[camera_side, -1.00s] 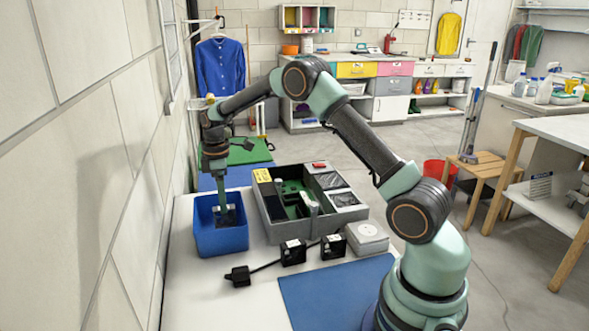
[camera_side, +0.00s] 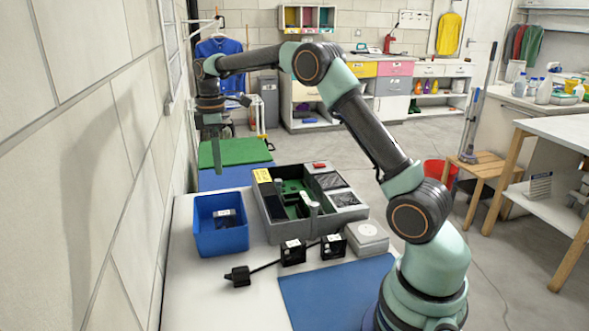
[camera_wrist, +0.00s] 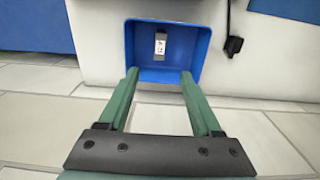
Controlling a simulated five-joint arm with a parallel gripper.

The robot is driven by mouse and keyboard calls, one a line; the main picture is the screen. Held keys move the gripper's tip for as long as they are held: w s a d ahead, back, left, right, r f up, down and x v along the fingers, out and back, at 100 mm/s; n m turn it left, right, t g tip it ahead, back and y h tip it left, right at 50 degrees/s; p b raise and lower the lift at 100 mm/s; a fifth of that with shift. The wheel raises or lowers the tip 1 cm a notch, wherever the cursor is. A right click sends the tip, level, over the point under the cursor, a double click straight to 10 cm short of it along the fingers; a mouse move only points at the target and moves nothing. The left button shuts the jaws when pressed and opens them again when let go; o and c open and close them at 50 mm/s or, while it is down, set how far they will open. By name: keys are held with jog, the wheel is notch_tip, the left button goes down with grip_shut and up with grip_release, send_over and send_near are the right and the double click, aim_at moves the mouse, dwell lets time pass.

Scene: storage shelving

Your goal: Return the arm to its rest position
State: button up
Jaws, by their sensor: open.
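My gripper (camera_side: 214,150) is raised well above the blue bin (camera_side: 206,240), open and empty. In the wrist view, my gripper's two green fingers (camera_wrist: 158,82) stand apart, with the blue bin (camera_wrist: 136,62) beyond them. A small black part with a white label (camera_side: 225,216) lies inside the bin; it also shows in the wrist view (camera_wrist: 160,46).
A grey box with green compartments (camera_side: 268,210) stands right of the bin. Two black blocks (camera_side: 293,254), a black plug with a cable (camera_side: 238,277), and a white box (camera_side: 367,238) lie in front. A blue mat (camera_side: 330,296) is nearer. The wall is close on the left.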

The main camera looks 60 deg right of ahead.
jog(key=shift+r, duration=0.5)
jog(key=s+a+r+m+t, duration=0.35)
jog(key=s+a+r, duration=0.25)
jog(key=s+r, duration=0.25)
jog(key=s+a+f+m+t, duration=0.1)
jog(key=s+a+f+m, duration=0.1)
jog(key=s, duration=0.5)
jog(key=s+a+f+m+t, duration=0.1)
jog(key=s+a+f+m, duration=0.1)
jog(key=s, duration=0.5)
jog(key=shift+s+a+m, duration=0.3)
jog(key=shift+a+m, duration=0.2)
jog(key=shift+m, duration=0.25)
